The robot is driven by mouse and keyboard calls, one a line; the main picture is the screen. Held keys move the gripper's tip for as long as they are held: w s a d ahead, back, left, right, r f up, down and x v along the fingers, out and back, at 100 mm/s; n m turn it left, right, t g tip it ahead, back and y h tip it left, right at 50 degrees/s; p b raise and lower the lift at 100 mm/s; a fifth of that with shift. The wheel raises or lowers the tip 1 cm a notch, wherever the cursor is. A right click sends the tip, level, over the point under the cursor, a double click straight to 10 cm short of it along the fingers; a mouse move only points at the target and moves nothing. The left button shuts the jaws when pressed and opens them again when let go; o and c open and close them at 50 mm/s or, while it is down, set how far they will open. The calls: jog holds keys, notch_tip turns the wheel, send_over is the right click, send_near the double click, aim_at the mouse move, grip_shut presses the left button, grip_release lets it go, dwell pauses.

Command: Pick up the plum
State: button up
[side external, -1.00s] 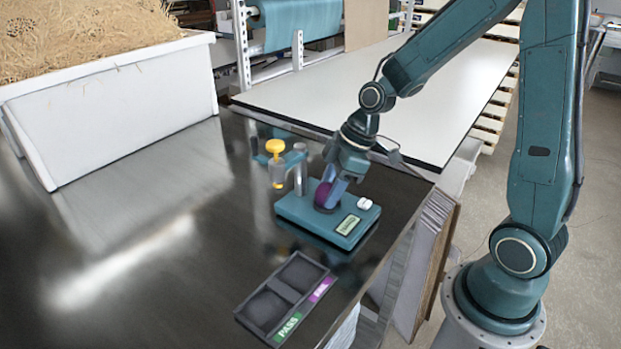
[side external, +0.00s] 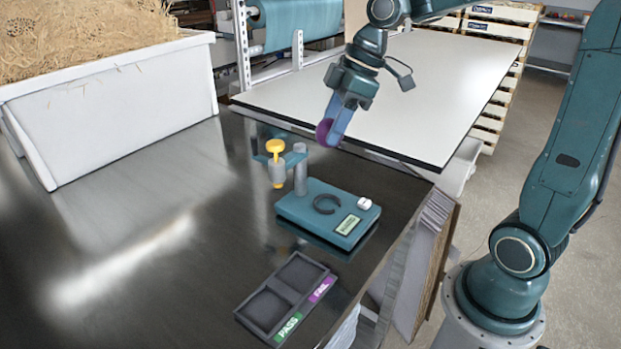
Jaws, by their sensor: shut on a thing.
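The plum (side external: 323,131) is a small purple round fruit. It is held in the air above the dark table, higher than the teal device. My gripper (side external: 331,131) is shut on it, with blue fingers pointing down and partly hiding it.
The device has a post with a yellow-topped plunger (side external: 276,160) and a small display (side external: 348,224). A dark two-compartment tray (side external: 268,308) labelled PASS and FAIL is empty at the front. A white bin of straw (side external: 120,110) stands at left. A pale board (side external: 440,90) lies behind.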

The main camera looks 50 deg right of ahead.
aim_at(333, 120)
jog(key=shift+r, duration=2.9)
jog(key=s+a+f+n+g+y, duration=0.1)
jog(key=s+a+f+n+g, duration=0.2)
jog(key=a+f+n, duration=0.6)
jog(key=s+a+f, duration=0.2)
jog(key=a+f, duration=0.4)
jog(key=a, duration=0.1)
jog(key=shift+s+f, duration=0.15)
jog(key=shift+f, duration=0.1)
jog(key=shift+a+f, duration=0.1)
jog(key=shift+f, duration=0.05)
jog(key=shift+f, duration=2.65)
jog(key=shift+f, duration=0.7)
